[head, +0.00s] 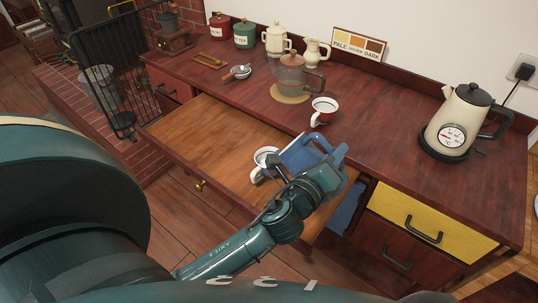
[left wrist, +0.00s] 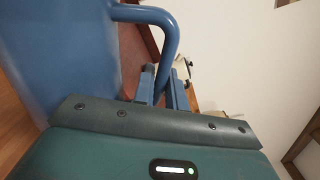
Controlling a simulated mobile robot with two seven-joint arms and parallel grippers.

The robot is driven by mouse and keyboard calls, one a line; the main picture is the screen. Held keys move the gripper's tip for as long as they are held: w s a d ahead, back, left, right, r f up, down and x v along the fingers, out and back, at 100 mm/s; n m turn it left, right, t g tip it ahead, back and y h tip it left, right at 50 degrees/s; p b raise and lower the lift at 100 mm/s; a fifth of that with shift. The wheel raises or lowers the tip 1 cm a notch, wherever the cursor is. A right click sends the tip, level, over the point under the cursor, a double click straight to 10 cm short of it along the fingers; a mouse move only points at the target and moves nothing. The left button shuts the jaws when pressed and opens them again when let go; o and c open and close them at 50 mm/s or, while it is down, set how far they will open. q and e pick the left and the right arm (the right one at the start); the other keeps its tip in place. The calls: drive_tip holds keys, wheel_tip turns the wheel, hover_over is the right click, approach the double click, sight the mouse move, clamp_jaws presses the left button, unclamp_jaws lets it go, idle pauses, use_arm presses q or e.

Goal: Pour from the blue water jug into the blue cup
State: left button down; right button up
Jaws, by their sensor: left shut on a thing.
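My left gripper (head: 322,172) is shut on the handle of the blue water jug (head: 297,153). The jug looks tilted, its body toward the cup on the left; my gripper hides part of it. The left wrist view shows the jug's blue side (left wrist: 65,55) close up and the handle running into the fingers (left wrist: 160,88). My right gripper is not in view.
A glass pot (head: 290,75) sits on a round mat, and a kettle (head: 463,118) stands at the right. The drawer's left part (head: 205,135) is bare. A yellow drawer front (head: 430,218) is at the right.

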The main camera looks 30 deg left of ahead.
use_arm(q)
drive_tip(key=shift+r, duration=0.35)
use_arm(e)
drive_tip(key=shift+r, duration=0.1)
use_arm(q)
drive_tip(key=shift+a+r, duration=0.15)
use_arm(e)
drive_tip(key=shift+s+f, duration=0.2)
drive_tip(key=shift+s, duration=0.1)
use_arm(q)
drive_tip(key=shift+a+r+n, duration=0.15)
drive_tip(key=shift+n, duration=0.25)
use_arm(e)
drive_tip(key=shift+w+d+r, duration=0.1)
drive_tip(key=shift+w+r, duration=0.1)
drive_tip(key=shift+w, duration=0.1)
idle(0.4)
